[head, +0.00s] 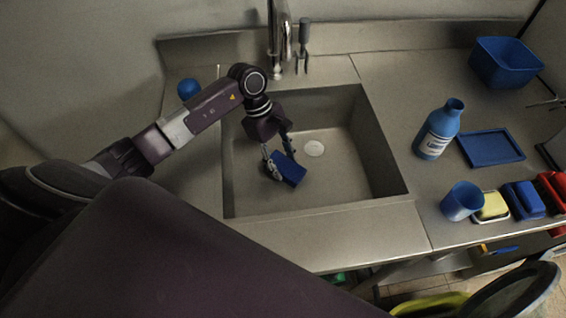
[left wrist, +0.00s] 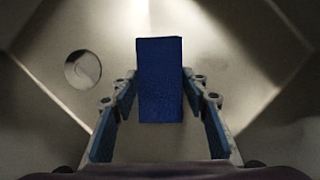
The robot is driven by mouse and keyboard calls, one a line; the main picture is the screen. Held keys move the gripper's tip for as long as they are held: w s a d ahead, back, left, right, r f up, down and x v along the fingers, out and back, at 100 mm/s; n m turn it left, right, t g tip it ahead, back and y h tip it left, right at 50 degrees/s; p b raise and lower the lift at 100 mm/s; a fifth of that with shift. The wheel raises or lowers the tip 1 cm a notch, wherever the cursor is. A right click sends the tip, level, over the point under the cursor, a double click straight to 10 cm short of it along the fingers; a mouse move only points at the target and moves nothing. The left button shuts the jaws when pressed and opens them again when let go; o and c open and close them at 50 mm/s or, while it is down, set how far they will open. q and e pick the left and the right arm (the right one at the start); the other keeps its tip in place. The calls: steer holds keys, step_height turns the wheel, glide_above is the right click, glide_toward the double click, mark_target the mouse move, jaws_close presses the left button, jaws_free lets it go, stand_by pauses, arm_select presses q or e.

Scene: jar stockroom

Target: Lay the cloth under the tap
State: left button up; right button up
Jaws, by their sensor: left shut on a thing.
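The cloth (head: 290,170) is a folded blue block held by my left gripper (head: 278,162) over the sink basin. In the left wrist view the blue cloth (left wrist: 160,80) sits between the two fingertips of the left gripper (left wrist: 160,98), which are shut on its sides. The tap (head: 278,40) stands at the back edge of the sink, above and behind the gripper in the head view. I cannot tell whether the cloth touches the basin floor. My right gripper is not in view.
The sink (head: 340,190) has a round drain (head: 314,148), also in the left wrist view (left wrist: 82,69). On the right counter stand a blue bottle (head: 438,130), blue tray (head: 491,148), blue cup (head: 461,201), yellow sponge (head: 493,206) and blue tub (head: 504,62). A blue ball-like thing (head: 188,89) is left.

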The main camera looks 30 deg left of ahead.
arm_select(q)
steer(key=shift+f+b, duration=0.15)
steer(key=shift+b, duration=0.15)
steer(key=o, duration=1.1)
steer(key=shift+o, duration=0.3)
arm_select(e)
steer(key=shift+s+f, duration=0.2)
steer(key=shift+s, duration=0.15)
arm_select(q)
steer(key=shift+r+p, duration=0.45)
steer(key=shift+p, duration=0.05)
steer(key=p+v, duration=0.3)
steer(key=v, duration=0.8)
steer(key=shift+a+r+p, duration=0.15)
steer(key=shift+r+p, duration=0.1)
steer(key=shift+p, duration=0.15)
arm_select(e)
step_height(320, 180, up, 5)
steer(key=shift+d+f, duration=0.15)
